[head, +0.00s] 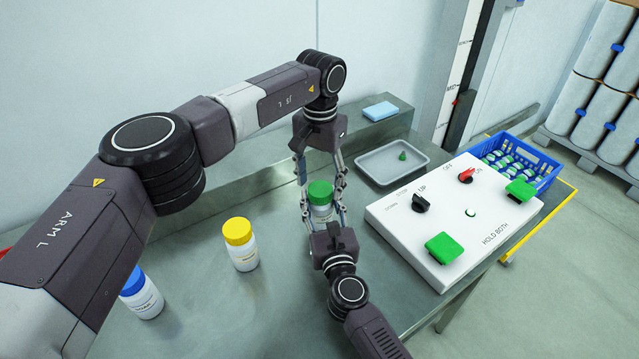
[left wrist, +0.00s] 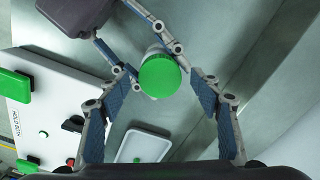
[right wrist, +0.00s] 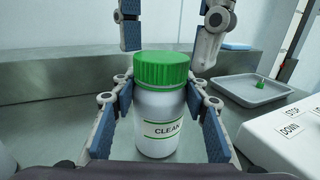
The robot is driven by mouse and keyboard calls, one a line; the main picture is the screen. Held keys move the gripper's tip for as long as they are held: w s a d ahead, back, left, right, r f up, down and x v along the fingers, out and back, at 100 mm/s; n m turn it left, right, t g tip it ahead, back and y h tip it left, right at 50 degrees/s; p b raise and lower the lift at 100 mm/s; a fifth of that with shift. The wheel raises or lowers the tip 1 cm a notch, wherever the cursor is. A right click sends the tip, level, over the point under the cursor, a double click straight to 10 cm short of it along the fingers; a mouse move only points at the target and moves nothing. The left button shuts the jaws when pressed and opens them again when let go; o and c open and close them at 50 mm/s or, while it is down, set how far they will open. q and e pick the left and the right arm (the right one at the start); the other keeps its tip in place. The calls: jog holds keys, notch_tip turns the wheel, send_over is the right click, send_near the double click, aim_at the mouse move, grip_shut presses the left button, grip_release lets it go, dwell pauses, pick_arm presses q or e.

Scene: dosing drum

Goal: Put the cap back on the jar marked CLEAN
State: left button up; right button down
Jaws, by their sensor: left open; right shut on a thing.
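The white jar marked CLEAN (right wrist: 161,130) stands upright on the steel bench, its label facing the right wrist camera. The green cap (head: 320,190) sits level on the jar's mouth; I cannot tell whether it is screwed tight. It also shows from above in the left wrist view (left wrist: 160,80). My right gripper (head: 325,213) is shut on the jar's body, one padded finger on each side in the right wrist view. My left gripper (head: 322,186) points down over the jar, open, its fingers on either side of the cap and apart from it.
A yellow-capped jar (head: 241,246) and a blue-capped jar (head: 142,293) stand to the left. A white control box (head: 455,220) is close on the right. Behind are a grey tray (head: 368,167) holding a small green piece (head: 402,156), and a blue sponge (head: 380,110). A blue crate (head: 547,168) holds several jars.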

pick_arm(q)
notch_tip(320, 180, up, 4)
jog(key=shift+f, duration=0.2)
jog(key=shift+c, duration=0.4)
